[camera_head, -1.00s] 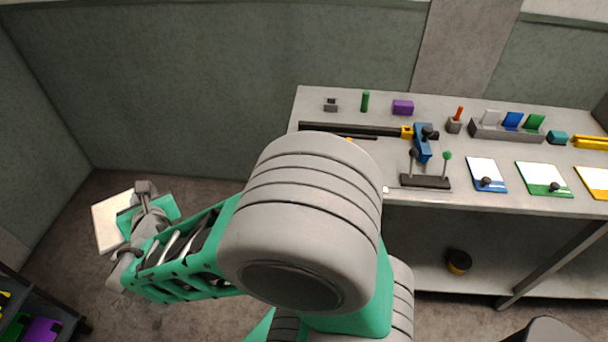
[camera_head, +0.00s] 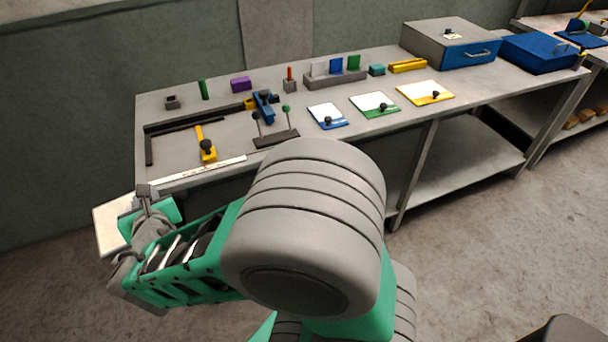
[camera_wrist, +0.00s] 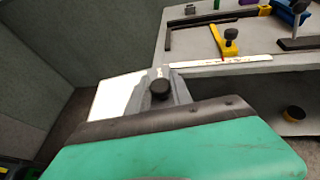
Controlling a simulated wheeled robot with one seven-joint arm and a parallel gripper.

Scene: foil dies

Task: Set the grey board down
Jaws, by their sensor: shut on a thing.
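The grey board shows as a pale, nearly white panel (camera_head: 110,232) at the left of the head view, beside my gripper (camera_head: 146,190). In the wrist view the pale board (camera_wrist: 113,97) juts out to the left of my grey fingers, with a black knob (camera_wrist: 160,89) close by them. My gripper is shut on the board and holds it off the bench, in front of its left end. My wrist hides part of the board, and the exact grip is hard to make out.
The grey workbench (camera_head: 180,126) carries a dark angle bar (camera_head: 149,148), a yellow clamp (camera_head: 207,150), a white strip (camera_head: 200,172) and a dark stand (camera_head: 276,138). Blue (camera_head: 327,115), green (camera_head: 375,104) and yellow-edged boards (camera_head: 425,93) lie to the right. Bare bench shows between these.

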